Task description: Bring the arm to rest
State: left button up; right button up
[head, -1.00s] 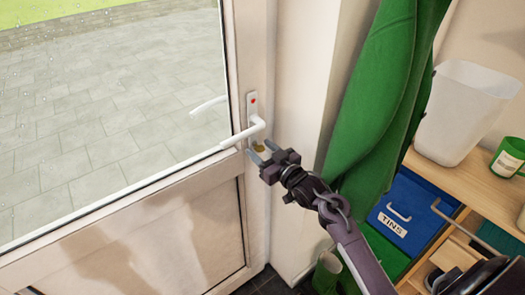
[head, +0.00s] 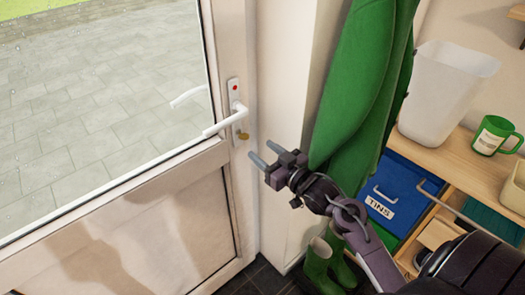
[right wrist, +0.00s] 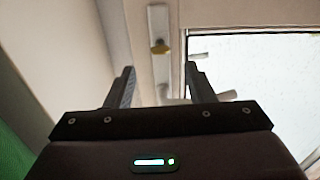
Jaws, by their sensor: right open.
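My right gripper (head: 264,152) is open and empty in the head view. It is apart from the white door (head: 150,232), to the right of and a little below the white door handle (head: 224,120). A brass key or knob (head: 243,136) sits in the lock plate just below the handle. In the right wrist view the two fingers of my right gripper (right wrist: 160,88) stand apart with nothing between them. The lock plate (right wrist: 158,22) and brass piece (right wrist: 160,48) show beyond them. My left gripper is not in view.
A green coat (head: 362,95) hangs close to the right of my right gripper. Green boots (head: 325,265) stand on the dark floor below. A wooden shelf unit at right bears a white bin (head: 445,95) and a green mug (head: 492,135), with a blue TINS box (head: 390,190) below.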

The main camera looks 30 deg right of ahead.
jog(key=shift+f, duration=0.1)
jog(key=s+f+m+g+h, duration=0.1)
jog(key=s+f+g, duration=0.1)
jog(key=f, duration=0.9)
jog(key=s+f+m+g+h, duration=0.1)
jog(key=f+g, duration=0.1)
jog(key=f, duration=0.9)
jog(key=s+a+f+g, duration=0.1)
jog(key=s+f+g, duration=0.1)
jog(key=s+f, duration=0.45)
jog(key=s+a+f+g, duration=0.1)
jog(key=s+f+g, duration=0.15)
jog(key=f, duration=0.75)
jog(key=s+a+f+g, duration=0.1)
jog(key=s+f+g, duration=0.1)
jog(key=s+f, duration=0.4)
jog(key=s+a+f+n+g+h, duration=0.1)
jog(key=s+f+g, duration=0.2)
jog(key=s, duration=1.2)
jog(key=s+a+f+g, duration=0.2)
jog(key=s+f+g, duration=0.1)
jog(key=s+f, duration=0.7)
jog(key=shift+s+n+h, duration=0.4)
jog(key=shift+s, duration=0.1)
jog(key=shift+r, duration=0.1)
